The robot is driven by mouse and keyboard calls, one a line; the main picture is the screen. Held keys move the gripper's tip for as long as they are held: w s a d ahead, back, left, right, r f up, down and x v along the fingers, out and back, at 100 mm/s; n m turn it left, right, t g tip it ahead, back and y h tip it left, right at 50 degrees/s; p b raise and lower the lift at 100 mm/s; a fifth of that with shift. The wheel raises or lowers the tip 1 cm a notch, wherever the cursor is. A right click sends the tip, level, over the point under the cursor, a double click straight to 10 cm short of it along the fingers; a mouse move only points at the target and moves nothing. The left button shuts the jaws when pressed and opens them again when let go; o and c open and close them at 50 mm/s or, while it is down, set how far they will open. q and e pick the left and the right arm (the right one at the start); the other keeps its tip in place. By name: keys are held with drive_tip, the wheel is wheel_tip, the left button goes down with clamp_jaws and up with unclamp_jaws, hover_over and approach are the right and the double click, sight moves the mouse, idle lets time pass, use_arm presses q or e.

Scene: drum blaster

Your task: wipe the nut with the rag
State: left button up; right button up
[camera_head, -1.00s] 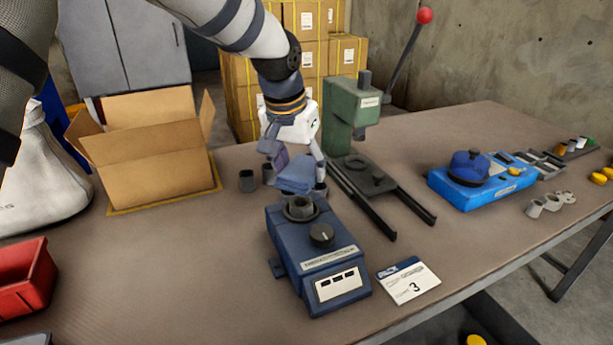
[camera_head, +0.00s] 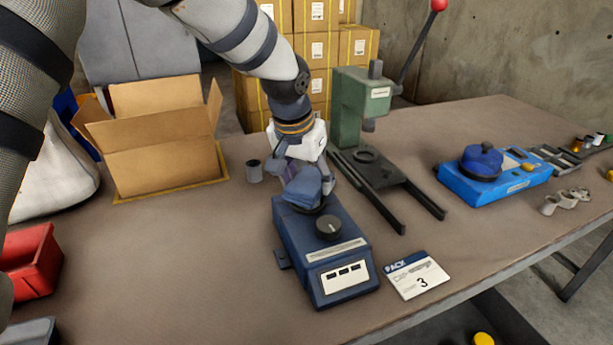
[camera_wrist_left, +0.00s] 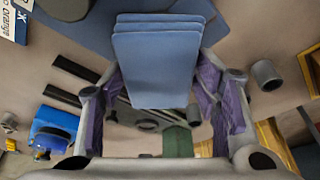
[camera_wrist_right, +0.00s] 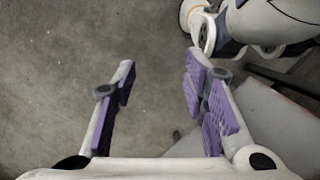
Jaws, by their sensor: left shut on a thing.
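The rag (camera_head: 305,184) is a folded blue-grey cloth. My left gripper (camera_head: 300,168) is shut on it and holds it over the top of the dark blue device (camera_head: 322,262). In the left wrist view the folded rag (camera_wrist_left: 158,62) hangs between the purple-padded fingers (camera_wrist_left: 163,92). The nut, which sat on top of the device near its round knob, is now hidden by the rag. The rag looks to be at or on the nut; I cannot tell how firmly it touches. My right gripper (camera_wrist_right: 162,72) is open and empty above the grey floor.
A green press (camera_head: 352,110) with dark rails stands behind the device. A card (camera_head: 416,276) lies to its right, and a blue unit (camera_head: 492,180) stands farther right. A small grey cup (camera_head: 254,171), an open carton (camera_head: 160,165) and a red bin (camera_head: 30,262) are left.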

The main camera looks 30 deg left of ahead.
use_arm(q)
drive_tip(key=shift+f, duration=0.3)
drive_tip(key=shift+w+f+b, duration=0.15)
drive_tip(key=shift+w+b, duration=0.25)
drive_tip(key=shift+w, duration=0.65)
drive_tip(key=shift+s+r, duration=0.3)
drive_tip(key=shift+r, duration=0.05)
drive_tip(key=shift+s+r+p, duration=0.15)
drive_tip(key=shift+s+p, duration=0.55)
drive_tip(key=shift+s, duration=0.1)
drive_tip(key=shift+s+f, duration=0.2)
drive_tip(key=shift+s, duration=0.4)
drive_tip(key=shift+s+f, duration=0.15)
drive_tip(key=shift+s, duration=0.4)
use_arm(e)
drive_tip(key=shift+w+r+t, duration=0.3)
drive_tip(key=shift+w+r, duration=0.35)
drive_tip(key=shift+w, duration=0.05)
